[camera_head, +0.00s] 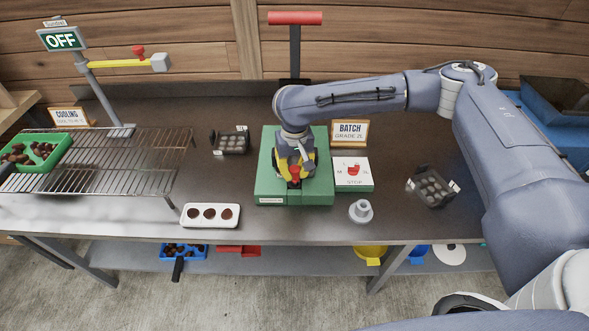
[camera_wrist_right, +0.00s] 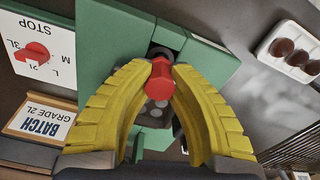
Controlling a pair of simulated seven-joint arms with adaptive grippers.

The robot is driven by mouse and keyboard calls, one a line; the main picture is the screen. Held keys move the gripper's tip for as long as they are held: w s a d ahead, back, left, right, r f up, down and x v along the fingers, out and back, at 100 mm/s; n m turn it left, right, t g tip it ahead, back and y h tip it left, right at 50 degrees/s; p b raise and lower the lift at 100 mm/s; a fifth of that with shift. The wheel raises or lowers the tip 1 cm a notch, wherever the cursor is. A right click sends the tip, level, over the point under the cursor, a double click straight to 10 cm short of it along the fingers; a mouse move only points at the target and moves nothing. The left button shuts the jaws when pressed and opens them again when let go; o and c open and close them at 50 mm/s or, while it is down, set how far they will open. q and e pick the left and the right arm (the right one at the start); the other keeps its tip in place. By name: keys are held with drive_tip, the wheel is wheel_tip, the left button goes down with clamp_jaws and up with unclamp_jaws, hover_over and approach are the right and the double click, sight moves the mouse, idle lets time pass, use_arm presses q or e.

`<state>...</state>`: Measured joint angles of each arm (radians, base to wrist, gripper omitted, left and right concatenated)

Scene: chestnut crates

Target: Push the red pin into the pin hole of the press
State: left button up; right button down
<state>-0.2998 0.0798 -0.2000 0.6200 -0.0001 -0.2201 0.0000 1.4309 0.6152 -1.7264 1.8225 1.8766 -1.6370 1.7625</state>
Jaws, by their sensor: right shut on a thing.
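The red pin (camera_head: 294,174) is at the front part of the green press (camera_head: 265,185), and it also shows in the wrist view (camera_wrist_right: 159,88). My right gripper (camera_head: 293,166), with yellow fingers, is shut on the pin, its fingertips at either side of it in the wrist view (camera_wrist_right: 160,70). The press has a dark upright post with a red bar handle (camera_head: 295,18) behind it. The pin hole is hidden by the pin and fingers, so I cannot tell how deep the pin sits. My left gripper is not in view.
A dial card marked STOP (camera_head: 353,182) sits right of the press, with a BATCH sign (camera_head: 349,133) behind it. A grey knobbed weight (camera_head: 361,211) and a white tray (camera_head: 188,222) stand in front. A wire rack (camera_head: 110,160) fills the left.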

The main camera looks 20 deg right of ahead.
drive_tip(key=shift+f, duration=1.1)
drive_tip(key=shift+r, duration=0.1)
drive_tip(key=shift+r, duration=2.2)
drive_tip(key=shift+r, duration=0.15)
drive_tip(key=shift+f, duration=2.4)
idle(0.8)
drive_tip(key=c, duration=1.3)
unclamp_jaws()
wheel_tip(320, 180, up, 12)
drive_tip(key=shift+r, duration=0.1)
